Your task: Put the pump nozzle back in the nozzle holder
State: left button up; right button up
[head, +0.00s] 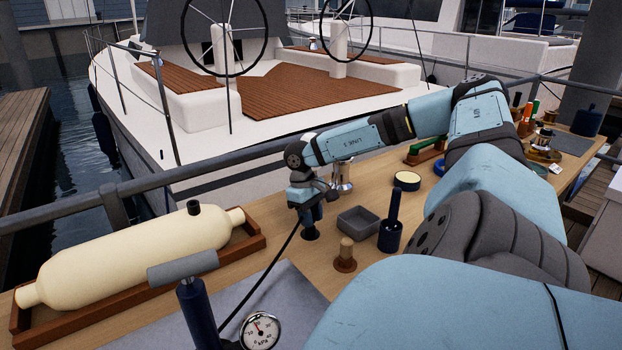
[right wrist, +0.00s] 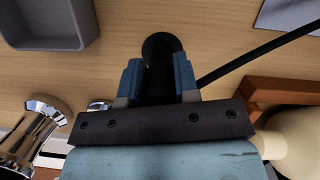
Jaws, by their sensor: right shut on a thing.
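My right gripper (head: 310,214) points down over the wooden bench and is shut on the black pump nozzle (head: 310,234). In the right wrist view, its two blue fingers (right wrist: 159,82) sit on either side of the nozzle (right wrist: 160,48). A black round end shows below the fingers; I cannot tell whether it touches the bench or is part of a holder. A black hose (head: 262,287) runs from the nozzle to the pump (head: 199,305) with a grey T-handle. I cannot clearly pick out the nozzle holder. My left gripper is not in view.
A cream fender (head: 130,257) lies in a wooden cradle at left. Near the gripper stand a grey tray (head: 358,222), a wooden peg (head: 345,256), a dark blue pot with a rod (head: 390,232) and chrome fittings (head: 342,180). A gauge (head: 261,331) is by the pump.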

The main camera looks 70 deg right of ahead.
jog(key=shift+f, duration=0.6)
jog(key=o, duration=1)
jog(key=shift+r, duration=0.1)
jog(key=a+p+v, duration=0.1)
jog(key=v, duration=1.2)
jog(key=shift+d+r, duration=0.35)
jog(key=shift+d, duration=0.1)
jog(key=shift+w, duration=0.1)
